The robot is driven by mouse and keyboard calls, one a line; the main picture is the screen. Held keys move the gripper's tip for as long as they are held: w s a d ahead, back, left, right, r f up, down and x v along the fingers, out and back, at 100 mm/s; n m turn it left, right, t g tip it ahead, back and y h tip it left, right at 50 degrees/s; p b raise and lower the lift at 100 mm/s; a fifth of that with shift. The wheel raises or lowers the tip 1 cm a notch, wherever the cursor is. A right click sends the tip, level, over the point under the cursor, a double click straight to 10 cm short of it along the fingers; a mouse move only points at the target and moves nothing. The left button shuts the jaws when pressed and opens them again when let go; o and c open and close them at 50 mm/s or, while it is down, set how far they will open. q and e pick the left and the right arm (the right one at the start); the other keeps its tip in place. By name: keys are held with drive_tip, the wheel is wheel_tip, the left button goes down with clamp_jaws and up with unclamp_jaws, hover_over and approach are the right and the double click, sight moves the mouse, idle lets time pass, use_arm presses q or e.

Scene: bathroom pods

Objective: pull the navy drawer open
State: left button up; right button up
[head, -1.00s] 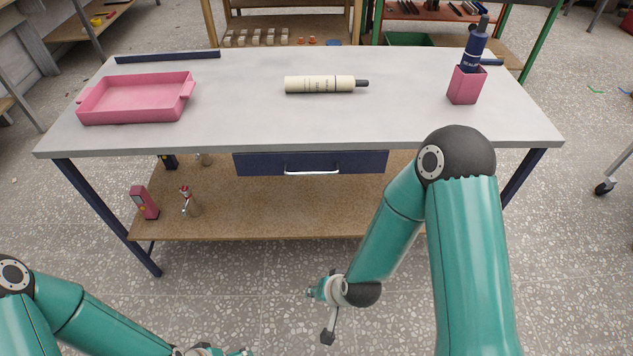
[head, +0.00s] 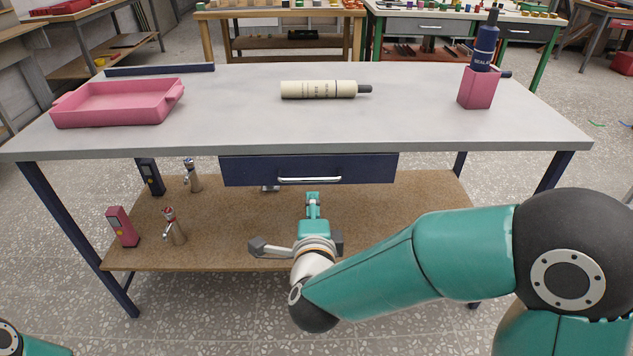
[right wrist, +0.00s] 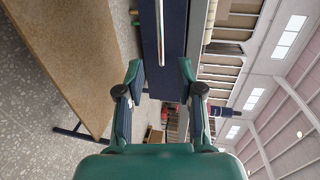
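The navy drawer (head: 240,171) hangs under the middle of the grey worktop, its front flush under the edge. Its pale bar handle (head: 309,180) runs across the front. In the right wrist view the drawer (right wrist: 174,25) and handle (right wrist: 160,32) appear turned upright, ahead of the fingers. My right gripper (head: 313,198) is just below and in front of the handle in the head view. In the right wrist view the gripper (right wrist: 161,72) has its two fingers apart with nothing between them, roughly in line with the handle. My left gripper is out of view.
The worktop (head: 230,128) carries a pink tray (head: 118,103), a cream bottle (head: 318,90) and a navy bottle (head: 485,45) in a pink holder (head: 478,90). Several small items stand on the lower wooden shelf (head: 400,215), at left. Floor space in front is clear.

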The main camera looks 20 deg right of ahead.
sight(312, 178)
drive_tip(key=x, duration=1.3)
drive_tip(key=shift+s, duration=0.1)
clamp_jaws()
